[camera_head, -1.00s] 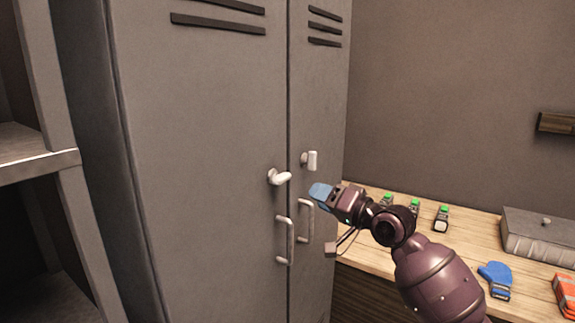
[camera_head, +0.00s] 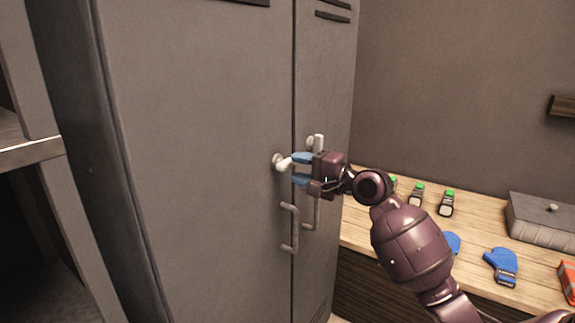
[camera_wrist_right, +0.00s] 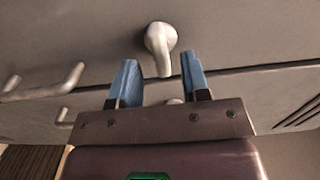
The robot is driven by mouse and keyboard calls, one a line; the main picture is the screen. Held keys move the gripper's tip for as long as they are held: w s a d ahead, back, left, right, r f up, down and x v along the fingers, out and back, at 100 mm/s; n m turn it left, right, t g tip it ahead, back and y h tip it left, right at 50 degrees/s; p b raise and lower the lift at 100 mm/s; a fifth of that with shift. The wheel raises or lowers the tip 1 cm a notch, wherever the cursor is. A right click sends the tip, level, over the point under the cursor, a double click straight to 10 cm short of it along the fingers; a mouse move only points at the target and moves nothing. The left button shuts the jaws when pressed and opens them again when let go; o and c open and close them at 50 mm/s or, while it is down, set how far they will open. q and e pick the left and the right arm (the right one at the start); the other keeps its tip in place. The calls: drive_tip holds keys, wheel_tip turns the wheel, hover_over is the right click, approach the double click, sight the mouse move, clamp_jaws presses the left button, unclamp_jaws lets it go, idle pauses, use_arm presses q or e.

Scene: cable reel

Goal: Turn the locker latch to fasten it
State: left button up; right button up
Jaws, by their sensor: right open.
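A grey locker (camera_head: 200,120) has two doors, each with a pale latch. The left door's latch (camera_head: 279,162) has its lever pointing right, towards my right gripper. The right door's latch (camera_head: 319,142) stands upright, partly hidden behind the gripper. My right gripper (camera_head: 297,169) is open in front of the door seam, its blue fingers one above the other and pointing at the left door's latch. In the right wrist view, this latch's lever (camera_wrist_right: 164,58) reaches between the fingertips (camera_wrist_right: 160,68), with gaps visible on both sides. My left gripper is out of view.
Bar handles (camera_head: 288,228) are on the doors below the latches. A wooden bench (camera_head: 400,228) at right holds several green-topped devices (camera_head: 446,202), blue mittens (camera_head: 502,267), a grey case (camera_head: 545,225) and an orange item (camera_head: 568,280). A shelf (camera_head: 30,150) stands at left.

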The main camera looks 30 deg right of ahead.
sight(291, 166)
drive_tip(key=shift+x, duration=1.85)
clamp_jaws()
